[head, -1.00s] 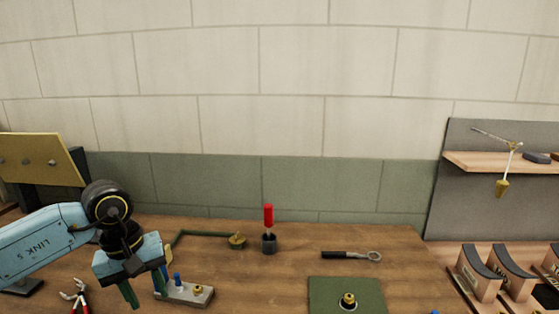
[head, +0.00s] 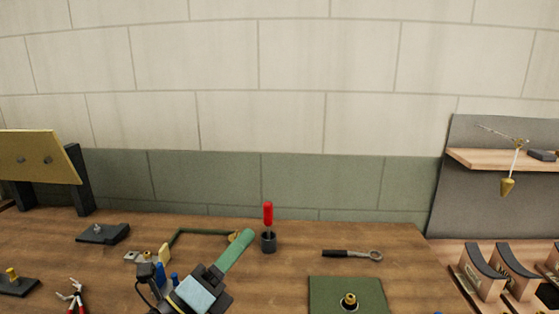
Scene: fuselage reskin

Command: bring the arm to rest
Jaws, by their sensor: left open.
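My left gripper (head: 235,251) is in the lower middle-left of the head view, over the wooden bench. It points up and to the right, and one green finger shows clearly; the other is hidden or overlapped. It is open, and I see nothing held in it. The fingertip lies in front of the brass end of a green bent rod (head: 203,232), left of the red-handled tool; whether they touch I cannot tell. Most of my left arm is out of view. My right gripper is not in view.
A red-handled tool (head: 268,214) stands in a dark cup (head: 269,242). A ring-ended tool (head: 351,254) and green mat (head: 330,286) lie right. Red-handled pliers (head: 72,298) and a dark block (head: 103,234) are left. A shelf (head: 485,158) stands at right.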

